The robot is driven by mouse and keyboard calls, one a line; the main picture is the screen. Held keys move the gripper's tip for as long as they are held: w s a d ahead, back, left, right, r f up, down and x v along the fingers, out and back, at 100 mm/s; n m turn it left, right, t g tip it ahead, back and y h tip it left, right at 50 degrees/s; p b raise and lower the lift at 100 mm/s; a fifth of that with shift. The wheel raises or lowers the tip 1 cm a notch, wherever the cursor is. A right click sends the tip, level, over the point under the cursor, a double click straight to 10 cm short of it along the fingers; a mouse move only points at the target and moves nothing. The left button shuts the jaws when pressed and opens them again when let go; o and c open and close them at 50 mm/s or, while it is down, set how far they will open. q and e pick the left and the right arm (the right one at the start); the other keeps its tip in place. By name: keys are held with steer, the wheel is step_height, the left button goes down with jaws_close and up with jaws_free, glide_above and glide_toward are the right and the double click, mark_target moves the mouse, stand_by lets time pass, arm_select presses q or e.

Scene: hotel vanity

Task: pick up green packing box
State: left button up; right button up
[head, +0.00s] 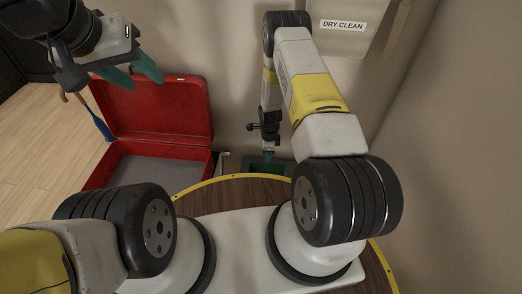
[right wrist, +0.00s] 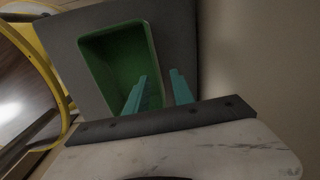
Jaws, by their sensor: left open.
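The green packing box (right wrist: 100,62) is an open-topped, rounded box on a dark grey surface in the right wrist view. In the head view only a small part of the green box (head: 284,168) shows, low behind my right arm. My right gripper (right wrist: 158,74) has its teal fingers apart at the box's right wall. One finger overlaps the inside of the box and the other is outside the wall; I cannot tell if they touch it. In the head view my left gripper (head: 146,83) is open and empty, above the red suitcase.
An open red suitcase (head: 160,108) with a grey lining lies at the left. A blue-ended item hangs beside it (head: 103,128). A "DRY CLEAN" bag (head: 343,40) hangs on the wall at the upper right. The wall stands close on the right.

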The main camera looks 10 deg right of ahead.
mark_target(267, 168)
steer(key=f, duration=0.8)
steer(key=shift+s+a+f, duration=0.2)
jaws_close()
stand_by(1.2)
